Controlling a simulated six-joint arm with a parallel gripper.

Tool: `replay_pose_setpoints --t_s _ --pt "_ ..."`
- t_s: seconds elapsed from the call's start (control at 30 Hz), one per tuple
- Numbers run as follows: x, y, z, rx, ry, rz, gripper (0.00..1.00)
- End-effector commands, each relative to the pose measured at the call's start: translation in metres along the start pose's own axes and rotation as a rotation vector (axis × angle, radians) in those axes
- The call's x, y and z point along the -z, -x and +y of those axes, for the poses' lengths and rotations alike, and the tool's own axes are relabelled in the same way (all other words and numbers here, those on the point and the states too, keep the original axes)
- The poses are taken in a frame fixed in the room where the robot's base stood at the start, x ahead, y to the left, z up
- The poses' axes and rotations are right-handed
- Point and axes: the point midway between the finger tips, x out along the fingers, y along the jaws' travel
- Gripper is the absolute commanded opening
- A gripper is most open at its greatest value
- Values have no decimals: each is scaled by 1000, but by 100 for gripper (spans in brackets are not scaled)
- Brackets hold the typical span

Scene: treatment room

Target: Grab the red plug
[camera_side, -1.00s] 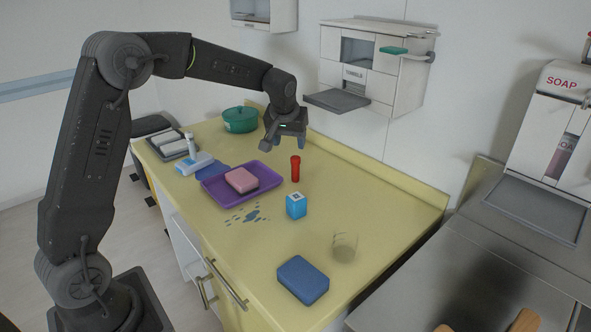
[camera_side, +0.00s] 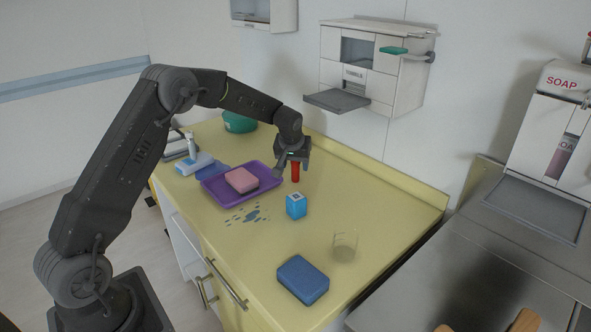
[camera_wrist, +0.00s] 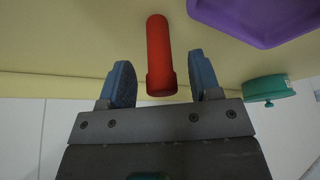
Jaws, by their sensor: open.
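The red plug (camera_side: 296,173) stands upright on the yellow counter, to the right of the purple tray. Its top is partly hidden by my gripper (camera_side: 290,168) in the side view. In the wrist view the red plug (camera_wrist: 159,55) shows as a red cylinder with a wider end, and that end lies between the two blue fingertips. My gripper (camera_wrist: 163,82) is open there, with a gap on both sides of the plug. I see no finger touching it.
The purple tray (camera_side: 212,190) with a pink sponge (camera_side: 241,179) is close on the left. A blue box (camera_side: 296,206) stands in front of the plug. A clear glass (camera_side: 344,246) and a blue sponge (camera_side: 303,279) are nearer. A green pot (camera_side: 240,122) is behind.

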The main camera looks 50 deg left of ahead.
Motion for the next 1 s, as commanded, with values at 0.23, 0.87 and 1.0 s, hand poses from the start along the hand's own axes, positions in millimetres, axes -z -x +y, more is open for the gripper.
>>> replay_pose_setpoints --t_s 0.23,0.87,1.0 --pt "0 -22 0 -1 -1 1 57" --pt "0 -22 0 -1 -1 1 16" --pt "0 -22 0 -1 -1 1 8"
